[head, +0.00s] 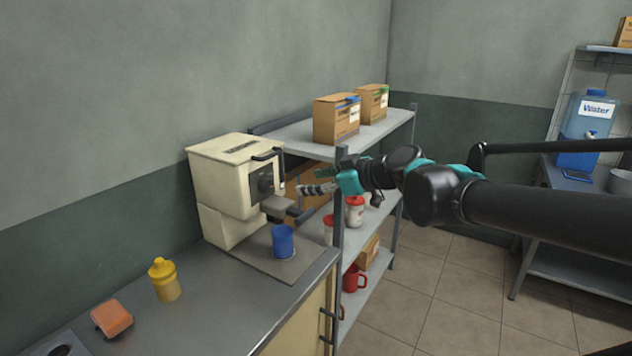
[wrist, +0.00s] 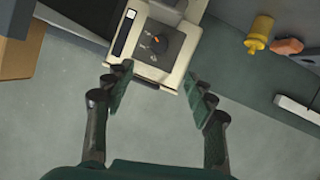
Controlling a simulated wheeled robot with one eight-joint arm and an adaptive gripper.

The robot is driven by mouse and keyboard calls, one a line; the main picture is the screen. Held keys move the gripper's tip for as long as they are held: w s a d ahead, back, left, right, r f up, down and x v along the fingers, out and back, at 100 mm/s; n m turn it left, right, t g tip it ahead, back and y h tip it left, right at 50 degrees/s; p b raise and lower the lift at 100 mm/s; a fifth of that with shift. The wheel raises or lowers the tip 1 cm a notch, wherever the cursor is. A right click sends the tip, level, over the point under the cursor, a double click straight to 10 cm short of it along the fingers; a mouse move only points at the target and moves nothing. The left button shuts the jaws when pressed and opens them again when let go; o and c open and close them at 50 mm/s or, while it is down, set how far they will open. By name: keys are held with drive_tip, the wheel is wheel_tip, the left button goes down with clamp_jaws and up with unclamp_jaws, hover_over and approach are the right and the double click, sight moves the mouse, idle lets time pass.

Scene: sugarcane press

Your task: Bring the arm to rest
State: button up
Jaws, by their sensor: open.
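My black and teal arm reaches in from the right in the head view. My gripper (head: 318,182) is open and empty, in the air to the right of the cream press (head: 240,185) and near its front. The wrist view shows the two spread fingers of my gripper (wrist: 160,90) with nothing between them. Beyond them is the press (wrist: 158,45), with its dark dial panel facing me. A blue cup (head: 283,242) stands upright on the plate below the press spout. The cup cannot be made out in the wrist view.
A metal shelf (head: 400,118) with cardboard boxes (head: 337,119) stands behind my gripper. Its lower levels hold red-lidded jars and a red mug (head: 353,278). A blue water container (head: 588,130) stands far right.

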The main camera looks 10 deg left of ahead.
drive_tip(key=shift+s+d+r, duration=0.1)
drive_tip(key=shift+d, duration=0.05)
drive_tip(key=s+d+f+m+h, duration=0.2)
drive_tip(key=d+f+m+h, duration=0.35)
drive_tip(key=d+f, duration=1)
drive_tip(key=s+d+f+m+g+h, duration=0.1)
drive_tip(key=s+d+f+m+h, duration=0.2)
drive_tip(key=d+f, duration=0.4)
drive_tip(key=s+d+f+m+g+h, duration=0.1)
drive_tip(key=s+d+f+m+h, duration=0.2)
drive_tip(key=d, duration=0.6)
wheel_tip(320, 180, down, 4)
drive_tip(key=s+m, duration=0.2)
drive_tip(key=m, duration=0.1)
drive_tip(key=shift+s+r+g, duration=0.15)
drive_tip(key=shift+s+g, duration=0.1)
drive_tip(key=shift+g, duration=0.05)
